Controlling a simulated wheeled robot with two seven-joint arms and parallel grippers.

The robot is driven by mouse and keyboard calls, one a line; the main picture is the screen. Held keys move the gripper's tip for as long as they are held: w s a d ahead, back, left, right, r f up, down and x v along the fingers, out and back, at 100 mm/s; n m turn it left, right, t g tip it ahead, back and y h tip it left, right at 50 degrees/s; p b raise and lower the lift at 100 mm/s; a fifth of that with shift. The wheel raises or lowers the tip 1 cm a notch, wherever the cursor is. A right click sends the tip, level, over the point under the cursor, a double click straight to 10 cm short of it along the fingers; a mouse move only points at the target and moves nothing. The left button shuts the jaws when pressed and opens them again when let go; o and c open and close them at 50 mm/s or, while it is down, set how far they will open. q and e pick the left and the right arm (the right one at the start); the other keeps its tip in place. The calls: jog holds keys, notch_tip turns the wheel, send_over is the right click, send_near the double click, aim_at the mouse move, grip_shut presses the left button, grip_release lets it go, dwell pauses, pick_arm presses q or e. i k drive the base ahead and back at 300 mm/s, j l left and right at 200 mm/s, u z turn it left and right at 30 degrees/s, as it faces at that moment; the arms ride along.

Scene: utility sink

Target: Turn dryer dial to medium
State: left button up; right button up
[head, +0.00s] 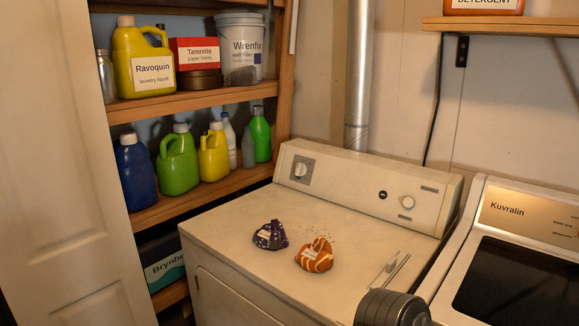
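A cream-white dryer (235,225) stands in the middle of the head view, with a raised control panel (345,185) along its back. A white dial (300,171) sits on a grey square plate at the panel's left end. A second, round pale knob (408,202) is near the right end, with a small black button (382,194) beside it. The markings around both knobs are too small to read, so I cannot tell their settings.
A purple patterned cloth bundle (270,236) and an orange one (314,256) lie on the dryer top. A Kuvralin machine (520,260) stands close on the right. Shelves (195,103) with several bottles are at the left, beside a white door (65,170). A metal pipe (359,75) rises behind.

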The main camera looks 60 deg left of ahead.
aim_at(302, 169)
jog(key=k+j, duration=0.5)
jog(key=j, duration=0.15)
jog(key=k+j, duration=0.55)
